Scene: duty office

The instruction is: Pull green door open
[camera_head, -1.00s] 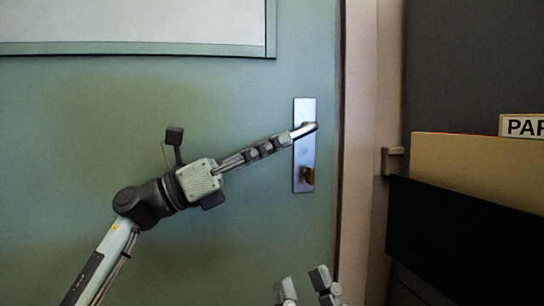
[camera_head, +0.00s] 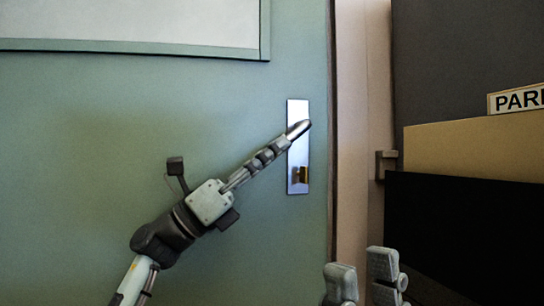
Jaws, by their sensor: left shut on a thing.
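The green door (camera_head: 110,130) fills the left and middle of the view, with a pale window panel at its top. On its right side is a metal plate (camera_head: 297,150) with a silver lever handle (camera_head: 299,128) and a brass lock knob (camera_head: 301,174) below it. My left gripper (camera_head: 283,144) reaches up from the lower left and is shut on the lever handle, hiding most of it. The handle's free end sticks out past the fingertips and tilts upward to the right. My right gripper (camera_head: 362,272) shows at the bottom edge, its two fingers apart with nothing between them.
The door's right edge meets a pale frame (camera_head: 363,90) with a small strike fitting (camera_head: 386,165). To the right stands a dark unit with a tan folder (camera_head: 470,150), a black panel (camera_head: 455,235) and a sign (camera_head: 517,98) reading "PAR", cut off.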

